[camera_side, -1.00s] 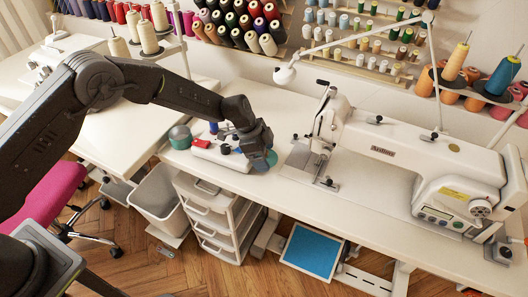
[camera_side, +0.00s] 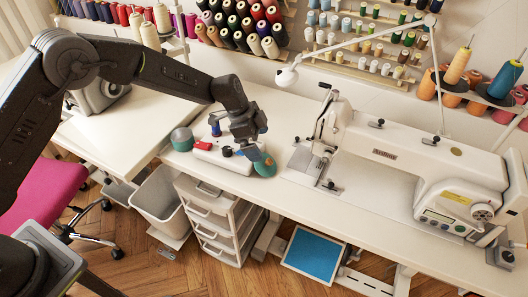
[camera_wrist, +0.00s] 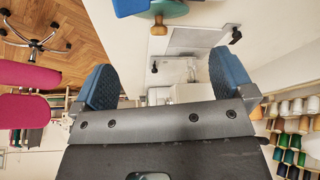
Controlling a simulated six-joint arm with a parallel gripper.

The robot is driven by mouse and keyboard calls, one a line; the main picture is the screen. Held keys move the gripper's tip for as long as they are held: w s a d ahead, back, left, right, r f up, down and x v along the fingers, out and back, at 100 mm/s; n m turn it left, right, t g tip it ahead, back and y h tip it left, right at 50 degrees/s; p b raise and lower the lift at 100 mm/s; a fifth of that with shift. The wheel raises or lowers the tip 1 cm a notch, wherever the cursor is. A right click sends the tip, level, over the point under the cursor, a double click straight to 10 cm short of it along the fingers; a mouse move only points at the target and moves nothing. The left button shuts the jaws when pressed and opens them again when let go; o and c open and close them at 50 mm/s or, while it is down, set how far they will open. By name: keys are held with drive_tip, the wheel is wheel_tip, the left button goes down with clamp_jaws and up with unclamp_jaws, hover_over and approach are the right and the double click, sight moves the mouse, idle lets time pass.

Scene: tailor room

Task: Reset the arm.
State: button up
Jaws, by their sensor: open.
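My gripper (camera_side: 250,152) hangs over the left part of the sewing table, beside a small white tray (camera_side: 230,161). In the wrist view my gripper (camera_wrist: 167,75) has its two blue-padded fingers wide apart, with nothing between them. A green disc (camera_side: 265,165) lies at the tray's right end, close below my gripper in the side view. A green disc with a wooden peg (camera_wrist: 172,9) also shows at the top edge of the wrist view, outside the fingers. I cannot tell the exact gap between gripper and disc.
A white sewing machine (camera_side: 385,150) stands to the right. A green round object (camera_side: 182,139) is left of the tray. A lamp (camera_side: 287,76) and thread racks (camera_side: 365,62) are behind. Drawers (camera_side: 212,222) and a bin (camera_side: 160,197) stand below.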

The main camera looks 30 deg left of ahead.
drive_tip(key=s+a+r+n+t+y, duration=0.1)
drive_tip(key=s+a+r+n, duration=0.15)
drive_tip(key=s+r, duration=0.4)
drive_tip(key=s+a+r+n, duration=0.2)
drive_tip(key=s+a+r, duration=0.15)
drive_tip(key=r, duration=0.55)
drive_tip(key=s+a+r+n+t+y, duration=0.1)
drive_tip(key=s+a+r+n, duration=0.1)
drive_tip(key=s+a+r, duration=0.35)
drive_tip(key=s+a+r+n+t+y, duration=0.1)
drive_tip(key=s+a+n, duration=0.2)
drive_tip(key=s, duration=0.6)
drive_tip(key=s+a+r+n+t+y, duration=0.1)
drive_tip(key=s+a+r+n, duration=0.1)
drive_tip(key=s+n, duration=0.3)
drive_tip(key=s, duration=0.4)
drive_tip(key=shift+s+a+r, duration=0.2)
drive_tip(key=shift+a, duration=0.2)
drive_tip(key=shift+w, duration=0.1)
